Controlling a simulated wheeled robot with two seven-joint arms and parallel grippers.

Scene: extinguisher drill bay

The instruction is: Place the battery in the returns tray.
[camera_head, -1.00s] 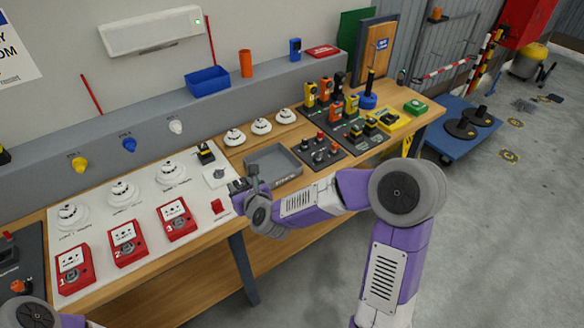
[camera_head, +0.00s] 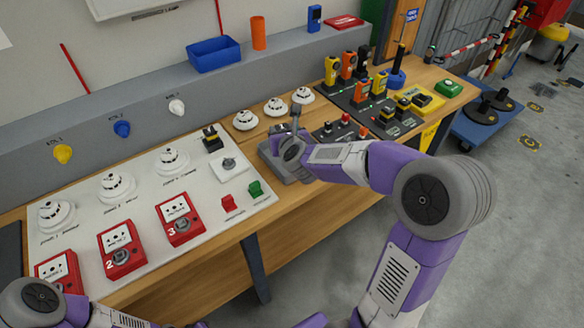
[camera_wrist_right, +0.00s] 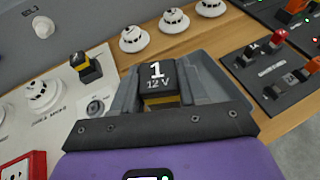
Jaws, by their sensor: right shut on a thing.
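A black battery (camera_wrist_right: 157,76) marked "1 12 V", with a yellow band, sits between the jaws of my right gripper in the right wrist view. My right gripper (camera_head: 295,128) is shut on it and is over the grey returns tray (camera_head: 271,162) in the head view. The tray's rim also shows behind the battery in the wrist view (camera_wrist_right: 212,62). I cannot tell whether the battery touches the tray floor. The gripper and arm hide much of the tray in the head view. My left arm enters at the lower left, but its gripper is out of view.
Another black and yellow battery (camera_head: 212,139) stands on the white detector panel (camera_head: 140,208) to the left. Several white detectors stand behind the tray. A blue bin (camera_head: 214,55) sits on the back ledge.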

